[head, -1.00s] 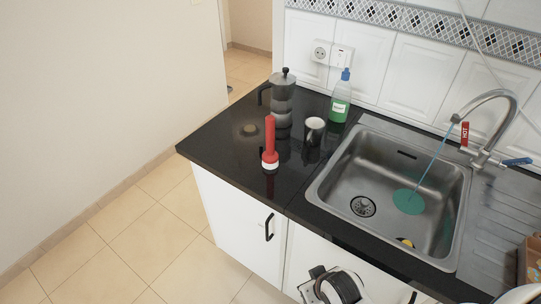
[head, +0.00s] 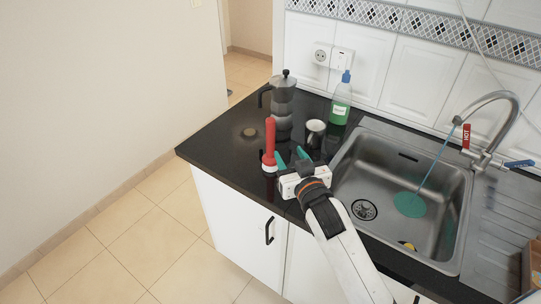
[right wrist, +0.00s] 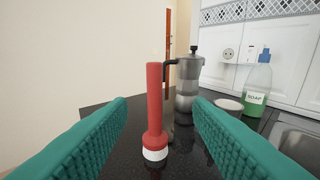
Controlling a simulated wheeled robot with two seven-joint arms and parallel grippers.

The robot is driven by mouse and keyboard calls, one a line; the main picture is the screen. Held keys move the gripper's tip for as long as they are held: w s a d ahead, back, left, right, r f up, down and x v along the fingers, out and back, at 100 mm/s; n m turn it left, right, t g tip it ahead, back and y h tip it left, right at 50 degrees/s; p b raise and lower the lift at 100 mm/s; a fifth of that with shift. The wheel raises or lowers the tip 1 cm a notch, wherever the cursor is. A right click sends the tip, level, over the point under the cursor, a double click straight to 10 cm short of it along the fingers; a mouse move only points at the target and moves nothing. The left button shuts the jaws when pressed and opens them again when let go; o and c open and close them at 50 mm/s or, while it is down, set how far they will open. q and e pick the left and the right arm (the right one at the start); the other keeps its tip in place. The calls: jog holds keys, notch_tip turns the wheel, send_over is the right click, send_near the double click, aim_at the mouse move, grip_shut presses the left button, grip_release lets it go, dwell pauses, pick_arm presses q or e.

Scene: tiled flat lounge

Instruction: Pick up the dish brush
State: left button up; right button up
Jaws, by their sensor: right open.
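A red-handled thing with a white foot, which looks like the dish brush (head: 270,140), stands upright on the black counter (head: 222,142) left of the sink. My right gripper (head: 292,158) is open, its green fingers just right of the brush in the head view. In the right wrist view, the brush (right wrist: 154,112) stands ahead, left of centre in the gap between the open fingers (right wrist: 160,110). Neither finger visibly touches it. My left gripper is not in view.
A moka pot (head: 283,100) stands behind the brush, with a light cup (head: 315,131) and a green soap bottle (head: 340,102) to the right. The steel sink (head: 375,170) has a tap (head: 497,97) over it. The counter left of the brush is mostly clear.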

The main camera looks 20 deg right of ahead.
aim_at(272, 126)
jog(key=shift+t, duration=0.5)
jog(key=w, duration=0.2)
jog(key=w+r+p, duration=0.1)
jog(key=w, duration=0.2)
jog(key=w+r, duration=0.1)
jog(key=w, duration=0.1)
jog(key=shift+w+a, duration=0.2)
jog(key=shift+w, duration=0.05)
jog(key=shift+w+a+f+p, duration=0.15)
jog(key=shift+w+p, duration=0.1)
jog(key=shift+w, duration=0.7)
jog(key=shift+w+a+f+p, duration=0.1)
jog(key=shift+w+f+p, duration=0.15)
jog(key=shift+w, duration=0.75)
jog(key=shift+w+a+f+p, duration=0.1)
jog(key=shift+w+p, duration=0.2)
jog(key=shift+w, duration=0.65)
jog(key=shift+c, duration=0.4)
grip_shut()
